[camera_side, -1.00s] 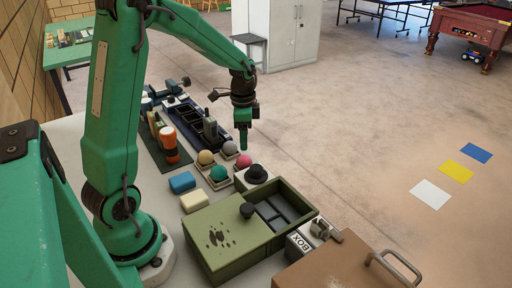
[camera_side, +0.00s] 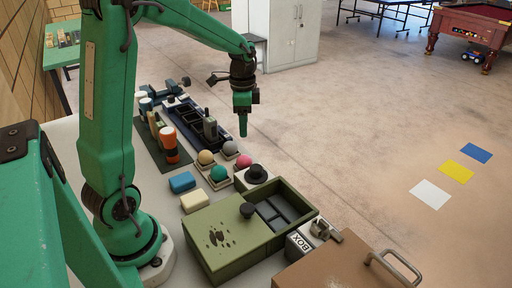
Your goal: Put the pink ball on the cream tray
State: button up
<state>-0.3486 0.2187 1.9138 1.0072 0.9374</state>
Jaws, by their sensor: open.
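The pink ball (camera_side: 243,162) sits on the work table among several balls, with a dark-topped item just right of it. Small cream-coloured trays (camera_side: 219,185) lie under or beside the neighbouring balls; I cannot tell which one is the cream tray of the task, or what lies under the pink ball. My gripper (camera_side: 243,132) points down, open and empty, above the pink ball in the picture and apart from it. The gap between its fingers is hard to see from this side.
A yellow ball (camera_side: 206,157), a grey ball (camera_side: 230,147) and a green ball (camera_side: 218,173) are close by. A blue block (camera_side: 182,182) and a cream block (camera_side: 194,201) lie left. A green box (camera_side: 225,240) with a sliding lid stands in front.

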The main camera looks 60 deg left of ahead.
jog(key=s+d+r+n+t, duration=0.2)
jog(key=s+d+r+n, duration=0.1)
jog(key=s+d, duration=0.4)
jog(key=s+d+r+n+t, duration=0.3)
jog(key=s+d+r, duration=0.3)
jog(key=s+d, duration=0.1)
jog(key=shift+s+n+t, duration=0.3)
jog(key=shift+s+n, duration=0.1)
jog(key=shift+s, duration=0.45)
jog(key=shift+o, duration=0.2)
jog(key=shift+w+a, duration=0.1)
